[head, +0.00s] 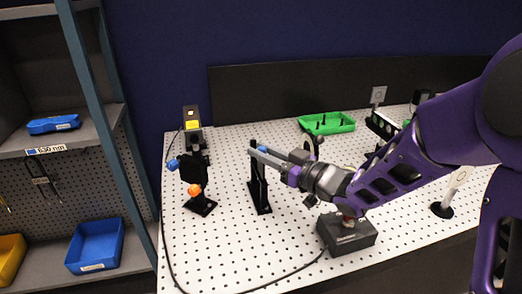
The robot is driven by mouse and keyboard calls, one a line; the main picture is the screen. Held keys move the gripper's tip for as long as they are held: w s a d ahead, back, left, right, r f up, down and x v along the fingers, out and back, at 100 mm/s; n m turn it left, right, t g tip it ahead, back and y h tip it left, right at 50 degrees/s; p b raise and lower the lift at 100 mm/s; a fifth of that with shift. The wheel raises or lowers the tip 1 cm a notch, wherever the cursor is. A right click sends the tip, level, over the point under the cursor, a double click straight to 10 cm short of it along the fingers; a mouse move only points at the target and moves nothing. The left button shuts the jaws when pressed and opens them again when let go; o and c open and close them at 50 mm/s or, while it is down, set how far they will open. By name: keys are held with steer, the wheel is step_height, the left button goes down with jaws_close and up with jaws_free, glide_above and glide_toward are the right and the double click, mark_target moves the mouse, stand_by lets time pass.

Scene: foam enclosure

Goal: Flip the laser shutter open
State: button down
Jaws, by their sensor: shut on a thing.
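A black stand (193,168) with a blue knob (173,164) on its left and an orange knob (194,190) below stands on the perforated white table; it looks like the shutter. Behind it is a black box with a yellow label (192,126), apparently the laser. A separate black post (259,190) stands upright on a flat base to the right. My gripper (256,153) reaches in from the right, its grey fingers at the post's upper end. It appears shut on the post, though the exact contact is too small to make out. It is apart from the knobs in the picture.
A green tray (341,124) lies at the back. A dark grey box (347,237) stands below my arm, with a cable looping along the table's front and left. Mounted optics stand near and behind my arm. Shelves with blue bins (95,247) are at left.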

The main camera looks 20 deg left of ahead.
steer(key=shift+f, duration=0.1)
steer(key=c, duration=0.7)
jaws_free()
steer(key=shift+s+d, duration=0.1)
steer(key=v, duration=1.7)
steer(key=shift+s+d, duration=0.1)
steer(key=shift+d, duration=0.1)
